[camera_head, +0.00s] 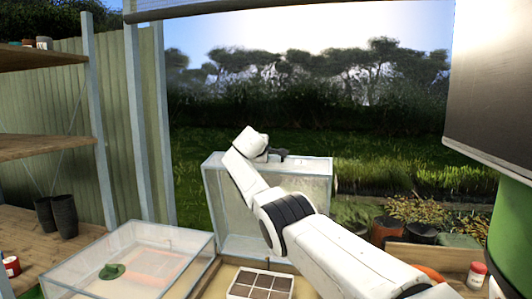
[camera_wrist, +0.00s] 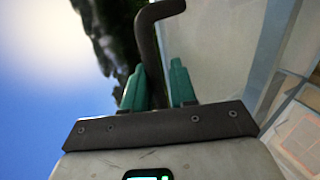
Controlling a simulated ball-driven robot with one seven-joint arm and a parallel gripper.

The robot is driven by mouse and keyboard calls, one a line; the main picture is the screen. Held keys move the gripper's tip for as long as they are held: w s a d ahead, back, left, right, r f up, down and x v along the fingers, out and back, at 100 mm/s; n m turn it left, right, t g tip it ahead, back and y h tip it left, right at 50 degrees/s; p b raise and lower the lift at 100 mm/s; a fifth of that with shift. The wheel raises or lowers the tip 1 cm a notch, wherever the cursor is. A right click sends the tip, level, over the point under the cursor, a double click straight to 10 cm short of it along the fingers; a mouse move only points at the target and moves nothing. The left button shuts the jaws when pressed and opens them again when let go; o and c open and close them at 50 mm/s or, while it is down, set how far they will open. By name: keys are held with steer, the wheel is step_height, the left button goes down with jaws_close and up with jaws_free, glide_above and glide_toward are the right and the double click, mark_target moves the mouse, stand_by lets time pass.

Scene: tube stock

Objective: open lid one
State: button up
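A clear, pale-framed lid (camera_head: 232,212) stands upright at the centre of the head view, behind an open tray area. A dark hooked handle (camera_wrist: 148,42) stands between the teal fingers of my gripper (camera_wrist: 158,88) in the wrist view. The fingers sit close on both sides of it, so my gripper looks shut on the handle. In the head view my gripper (camera_head: 275,155) is at the lid's top edge, partly hidden by my white arm. A second clear box (camera_head: 190,240), at the lower left, has a clear flat top; a green object (camera_head: 112,271) shows there.
A seedling tray (camera_head: 260,284) with dark cells lies below the upright lid. Wooden shelves (camera_head: 40,145) with dark pots (camera_head: 64,216) stand left. A red-and-white can (camera_head: 477,274) and potted plants (camera_head: 412,215) are at the right. Open grass lies behind the lid.

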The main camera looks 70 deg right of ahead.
steer(key=shift+o, duration=0.7)
steer(key=shift+a, duration=0.1)
steer(key=shift+b+v, duration=0.75)
steer(key=shift+v, duration=0.05)
steer(key=b+v, duration=0.3)
steer(key=v, duration=0.6)
